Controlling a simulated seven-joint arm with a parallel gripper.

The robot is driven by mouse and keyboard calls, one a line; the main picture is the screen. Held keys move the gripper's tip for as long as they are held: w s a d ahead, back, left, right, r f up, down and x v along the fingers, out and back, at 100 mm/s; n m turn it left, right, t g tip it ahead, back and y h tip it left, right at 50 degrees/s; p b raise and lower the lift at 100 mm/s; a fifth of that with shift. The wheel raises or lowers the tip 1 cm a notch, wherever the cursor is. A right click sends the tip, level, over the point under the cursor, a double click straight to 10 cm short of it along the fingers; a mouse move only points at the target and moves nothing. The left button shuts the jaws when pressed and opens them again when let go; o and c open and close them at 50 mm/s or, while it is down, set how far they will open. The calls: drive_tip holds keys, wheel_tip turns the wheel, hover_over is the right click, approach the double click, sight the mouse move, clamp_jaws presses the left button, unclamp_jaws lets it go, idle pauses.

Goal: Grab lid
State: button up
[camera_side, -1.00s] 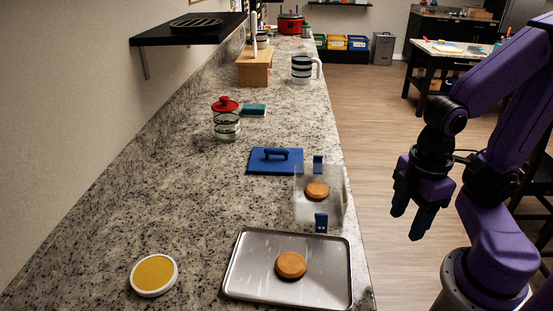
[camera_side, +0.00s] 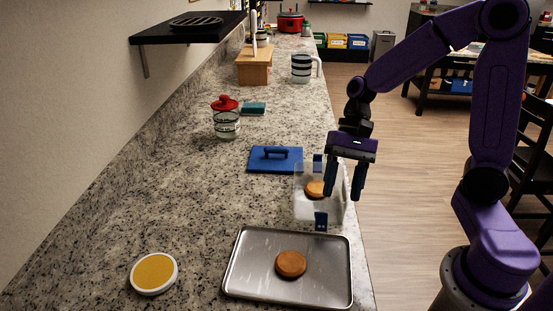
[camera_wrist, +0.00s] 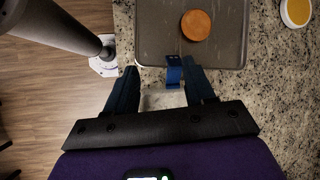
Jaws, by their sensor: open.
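A flat blue lid (camera_side: 257,166) with a raised bar handle lies on the counter, just behind a clear container in the side view. The clear container (camera_side: 303,211) has blue clips (camera_side: 320,220) at its ends and a round brown patty inside. My gripper (camera_side: 344,196) is open and empty, pointing down over the container's right side, to the right of the lid. In the wrist view, one blue clip (camera_wrist: 173,72) and part of the container (camera_wrist: 163,101) show between my open fingers (camera_wrist: 160,70). The lid is not visible in the wrist view.
A metal tray (camera_side: 243,284) with another patty (camera_side: 291,264) lies in front. A round yellow-topped dish (camera_side: 154,273) is at the front left. A glass jar (camera_side: 227,126) with a red lid (camera_side: 224,103), a sponge (camera_side: 254,108) and a mug (camera_side: 302,69) stand farther back.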

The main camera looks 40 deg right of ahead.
drive_tip(key=w+d+m+t+y, duration=0.1)
drive_tip(key=w+d+m+t, duration=0.1)
drive_tip(key=w+d+m, duration=0.2)
drive_tip(key=w+d+m+t+y, duration=0.2)
drive_tip(key=w+d+m, duration=0.3)
drive_tip(key=w+m, duration=0.1)
drive_tip(key=w+d+f+m+t+y, duration=0.1)
drive_tip(key=w+d+m+t, duration=0.1)
drive_tip(key=w+d+m, duration=0.2)
drive_tip(key=shift+w+d+m+t+y, duration=0.2)
drive_tip(key=shift+w+m+t+y, duration=0.2)
drive_tip(key=shift+w+m, duration=0.65)
drive_tip(key=w+d+m+t+h, duration=0.1)
drive_tip(key=w+d+m+t, duration=0.4)
drive_tip(key=d, duration=0.5)
drive_tip(key=m, duration=0.1)
approach(284, 148)
drive_tip(key=shift+g, duration=0.4)
drive_tip(key=w+a, duration=0.1)
drive_tip(key=w+f, duration=0.1)
drive_tip(key=w+a+f, duration=0.1)
drive_tip(key=w, duration=0.1)
drive_tip(key=shift+a+f, duration=0.1)
drive_tip(key=shift+a, duration=0.25)
drive_tip(key=shift+x, duration=2.55)
drive_tip(key=shift+s+a, duration=0.15)
clamp_jaws()
